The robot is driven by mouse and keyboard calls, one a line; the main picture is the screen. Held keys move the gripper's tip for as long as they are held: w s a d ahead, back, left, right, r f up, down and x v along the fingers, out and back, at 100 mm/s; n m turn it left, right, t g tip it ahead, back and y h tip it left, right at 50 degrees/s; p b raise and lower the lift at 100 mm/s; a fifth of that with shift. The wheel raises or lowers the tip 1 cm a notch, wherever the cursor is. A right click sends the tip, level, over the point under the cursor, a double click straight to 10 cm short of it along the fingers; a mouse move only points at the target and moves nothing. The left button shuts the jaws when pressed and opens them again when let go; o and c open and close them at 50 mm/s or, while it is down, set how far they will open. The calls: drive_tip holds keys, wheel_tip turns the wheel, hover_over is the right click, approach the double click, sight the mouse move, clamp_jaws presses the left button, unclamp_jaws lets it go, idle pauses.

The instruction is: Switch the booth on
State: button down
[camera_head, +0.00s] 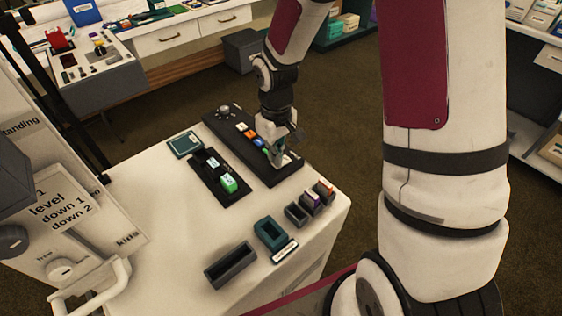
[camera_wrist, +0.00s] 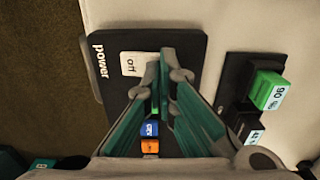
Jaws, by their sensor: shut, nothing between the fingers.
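A long black panel (camera_head: 222,128) lies on the white booth top, with a knob at its far left end and a row of small coloured buttons. In the wrist view, the panel's end (camera_wrist: 190,42) is marked "power". A white switch marked "off" (camera_wrist: 132,65) sits there. My gripper (camera_head: 278,160) is over this near right end. In the wrist view, its teal fingers (camera_wrist: 172,66) are shut and empty, with the tips just right of the switch. I cannot tell whether they touch it or the panel. The fingers hide part of the panel and its buttons.
A second black panel (camera_head: 207,180) with a green block (camera_head: 229,183) stands beside the power panel. Small holders (camera_head: 271,233) and a grey tray (camera_head: 231,265) lie nearer the front. A sign board (camera_head: 60,205) and handle are at the left. The booth top's middle is clear.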

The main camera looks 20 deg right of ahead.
drive_tip(key=shift+f, duration=0.35)
drive_tip(key=shift+r, duration=0.1)
drive_tip(key=shift+r+p, duration=2.4)
drive_tip(key=shift+r, duration=1.05)
